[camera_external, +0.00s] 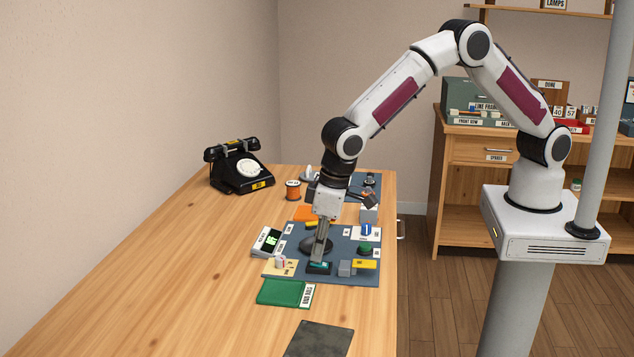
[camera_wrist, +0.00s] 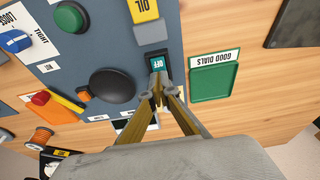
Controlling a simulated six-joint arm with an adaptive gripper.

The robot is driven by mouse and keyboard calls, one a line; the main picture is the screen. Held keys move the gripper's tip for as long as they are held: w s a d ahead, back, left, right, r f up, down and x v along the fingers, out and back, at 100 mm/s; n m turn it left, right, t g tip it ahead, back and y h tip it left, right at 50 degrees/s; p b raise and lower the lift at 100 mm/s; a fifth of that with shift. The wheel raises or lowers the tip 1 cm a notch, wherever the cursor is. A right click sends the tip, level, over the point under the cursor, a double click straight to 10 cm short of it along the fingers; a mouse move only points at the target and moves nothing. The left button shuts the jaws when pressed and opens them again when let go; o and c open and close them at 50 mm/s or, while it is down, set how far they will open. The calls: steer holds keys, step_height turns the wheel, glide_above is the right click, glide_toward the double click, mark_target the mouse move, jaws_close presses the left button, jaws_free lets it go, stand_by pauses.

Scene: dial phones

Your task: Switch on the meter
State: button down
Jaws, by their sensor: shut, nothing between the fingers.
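The meter (camera_external: 267,242) is a white box with a dark screen and light green marks, too small to read, on the left of the grey-blue mat (camera_external: 364,278). A dark switch with a teal face (camera_external: 319,268) is at the mat's near edge; in the wrist view the switch (camera_wrist: 156,62) reads OFF. My gripper (camera_external: 319,259) points down with its fingers together and empty. In the wrist view my fingertips (camera_wrist: 157,77) are at the switch's lower edge. I cannot tell if they touch it. The fingers partly hide the meter in the wrist view.
A black round dome (camera_wrist: 113,85) is beside the fingers on the mat. A grey block (camera_external: 345,268), a yellow OIL block (camera_external: 365,264) and a green knob (camera_external: 365,249) are to the right. A green tray (camera_external: 281,292) lies in front.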

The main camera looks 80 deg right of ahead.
steer(key=shift+w+f, duration=0.6)
steer(key=shift+f, duration=0.2)
steer(key=shift+d, duration=0.1)
steer(key=shift+s+f, duration=0.1)
steer(key=shift+s, duration=0.9)
step_height(320, 180, up, 15)
steer(key=s, duration=0.1)
steer(key=shift+s+a, duration=0.2)
steer(key=shift+s, duration=0.2)
stand_by(0.4)
